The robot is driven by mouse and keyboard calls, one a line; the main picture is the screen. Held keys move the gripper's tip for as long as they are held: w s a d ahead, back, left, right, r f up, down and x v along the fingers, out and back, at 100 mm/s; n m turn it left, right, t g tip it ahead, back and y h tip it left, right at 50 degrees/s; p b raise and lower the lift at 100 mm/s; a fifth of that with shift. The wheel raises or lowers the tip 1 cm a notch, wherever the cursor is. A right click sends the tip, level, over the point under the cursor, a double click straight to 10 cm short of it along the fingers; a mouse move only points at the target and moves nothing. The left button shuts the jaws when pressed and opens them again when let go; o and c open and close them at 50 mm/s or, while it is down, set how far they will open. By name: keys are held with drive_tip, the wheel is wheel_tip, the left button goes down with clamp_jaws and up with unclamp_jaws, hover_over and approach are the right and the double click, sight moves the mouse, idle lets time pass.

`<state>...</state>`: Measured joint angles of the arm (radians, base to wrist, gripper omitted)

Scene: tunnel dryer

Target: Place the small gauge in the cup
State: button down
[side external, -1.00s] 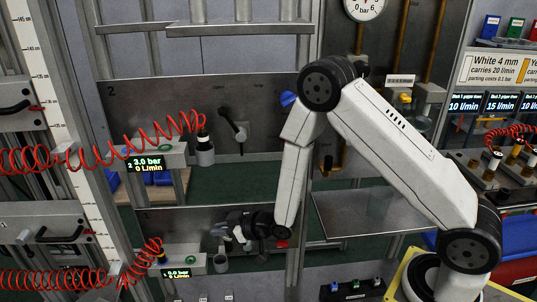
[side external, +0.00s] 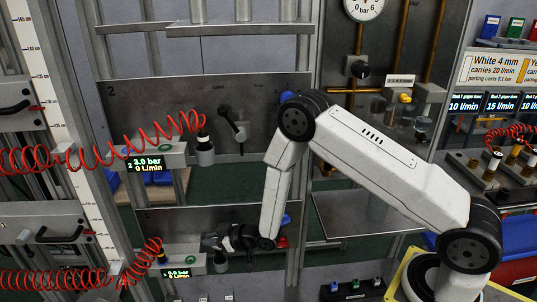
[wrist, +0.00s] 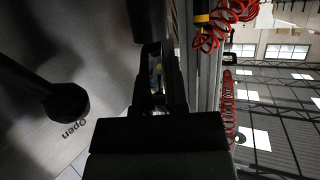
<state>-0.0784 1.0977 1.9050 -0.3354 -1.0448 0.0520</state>
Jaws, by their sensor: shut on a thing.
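My gripper (side external: 212,241) is at the lower station, level and reaching left, just above a grey cup (side external: 220,262). In the wrist view my gripper (wrist: 156,62) is shut on a small piece with pale, blue and yellowish specks, which I take as the small gauge (wrist: 157,76); the fingers hide most of it. A dark cylinder just past the fingertips looks like the cup (wrist: 150,18). I cannot tell whether the gauge touches the cup.
A black-knobbed lever (wrist: 65,103) stands off the panel marked "Open", beside my gripper. A yellow-banded coupling (side external: 162,257) on a red coiled hose (side external: 70,280) is to the left. The upper station has another cup (side external: 205,157) with a coupling in it.

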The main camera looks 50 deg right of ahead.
drive_tip(key=shift+f, duration=0.9)
drive_tip(key=shift+f, duration=0.1)
drive_tip(key=c, duration=0.7)
unclamp_jaws()
drive_tip(key=shift+o, duration=0.2)
drive_tip(key=shift+s+d+r, duration=0.1)
drive_tip(key=shift+s+r, duration=0.2)
drive_tip(key=v, duration=1.1)
drive_tip(key=shift+s, duration=0.15)
drive_tip(key=shift+d, duration=0.1)
